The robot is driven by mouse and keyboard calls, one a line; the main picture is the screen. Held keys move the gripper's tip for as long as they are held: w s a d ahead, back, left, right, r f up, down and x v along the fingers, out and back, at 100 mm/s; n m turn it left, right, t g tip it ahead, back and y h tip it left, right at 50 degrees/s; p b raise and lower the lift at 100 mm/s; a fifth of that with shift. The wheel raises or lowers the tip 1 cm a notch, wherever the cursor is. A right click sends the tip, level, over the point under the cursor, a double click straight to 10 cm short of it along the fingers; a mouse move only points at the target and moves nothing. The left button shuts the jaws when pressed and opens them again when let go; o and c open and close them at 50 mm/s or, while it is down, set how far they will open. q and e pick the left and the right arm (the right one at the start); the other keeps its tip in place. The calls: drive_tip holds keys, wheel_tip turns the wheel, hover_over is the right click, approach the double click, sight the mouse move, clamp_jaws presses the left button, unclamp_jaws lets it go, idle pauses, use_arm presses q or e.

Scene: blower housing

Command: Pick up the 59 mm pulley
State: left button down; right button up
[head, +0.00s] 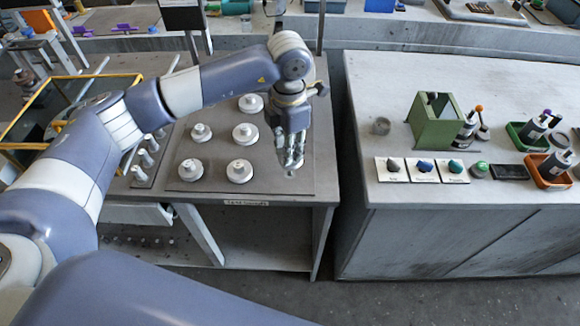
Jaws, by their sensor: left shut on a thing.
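Several pale stepped pulleys stand on the dark mat (214,183) of the left bench: one at the back (251,104), two in the middle row (201,132) (245,133), and two in front (190,170) (239,172). They look much alike, and I cannot tell by sight which is 59 mm. My left gripper (291,165) points down over the right part of the mat, to the right of the pulleys. Its fingers are shut on a small grey thing, mostly hidden by them; I cannot tell what it is. My right gripper is not in view.
Small pale posts stand on a strip (146,160) left of the mat, near a yellow frame (20,125). Across a gap, the right bench (400,80) holds a green box (434,122), label cards (421,170), a green tray (525,138) and an orange tray (545,180).

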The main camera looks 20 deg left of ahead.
use_arm(q)
drive_tip(key=shift+r, duration=0.45)
drive_tip(key=s+d+r+p, duration=0.1)
drive_tip(key=s+d+r, duration=0.1)
drive_tip(key=s, duration=0.6)
drive_tip(key=shift+s+d, duration=0.25)
drive_tip(key=shift+s, duration=0.1)
